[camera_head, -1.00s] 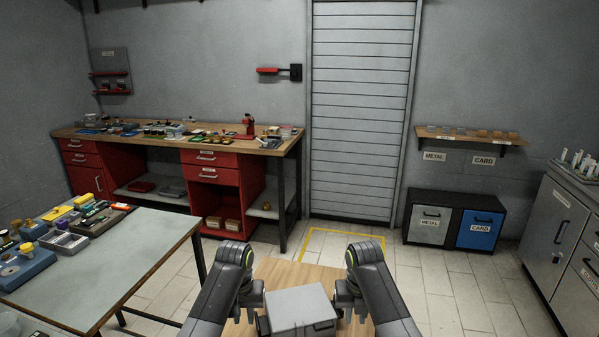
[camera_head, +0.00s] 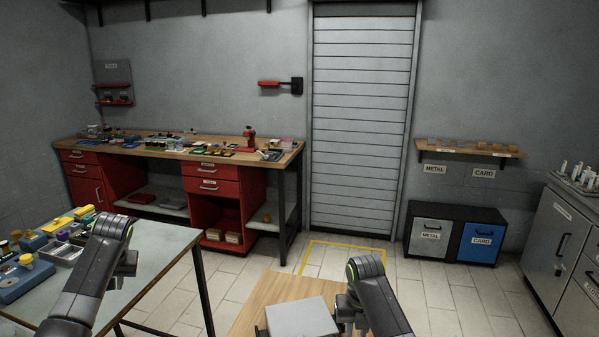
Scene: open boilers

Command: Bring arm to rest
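My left arm comes in from the left, and its gripper (camera_head: 122,277) hangs over the right part of the grey-topped table. Its fingers are small and partly hidden behind the wrist, so I cannot tell if they are open. My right gripper (camera_head: 346,318) points down beside the right side of a grey box (camera_head: 300,318) on a small wooden surface (camera_head: 268,297). The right fingers are partly hidden by the arm and their opening is unclear.
The grey table (camera_head: 160,245) at left holds several small parts and trays. A red workbench (camera_head: 215,175) stands behind. Metal and card bins (camera_head: 430,237) stand by the back wall, a grey cabinet (camera_head: 560,250) at right. Tiled floor is open between, with a yellow square marking (camera_head: 345,243).

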